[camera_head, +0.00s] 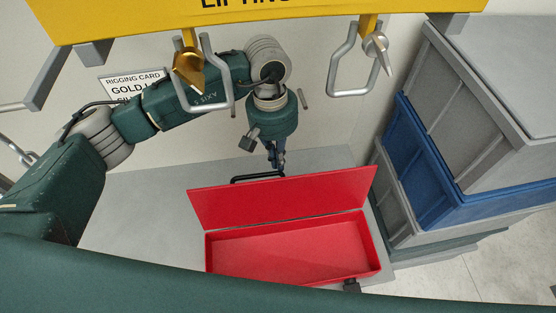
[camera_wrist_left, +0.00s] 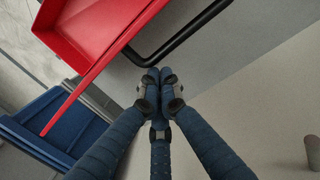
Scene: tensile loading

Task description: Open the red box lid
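The red box (camera_head: 290,277) stands on a grey surface, and its inside looks empty. Its red lid (camera_head: 285,196) is raised at the back edge and stands open. A black bar handle (camera_head: 257,179) sticks out behind the lid's upper edge. My left gripper (camera_head: 278,160) points down just behind the lid, at the handle. In the left wrist view, its blue fingers (camera_wrist_left: 159,78) are together at the tips. The black handle (camera_wrist_left: 180,38) passes just beyond them, with no clear grip on it; whether they touch cannot be told. My right gripper is not in view.
Stacked grey and blue crates (camera_head: 430,165) stand close at the right. A yellow lifting beam (camera_head: 250,14) with metal hooks and shackles hangs above my left arm. A rigging card sign (camera_head: 130,86) is on the back wall. The grey surface (camera_head: 140,215) left of the box is clear.

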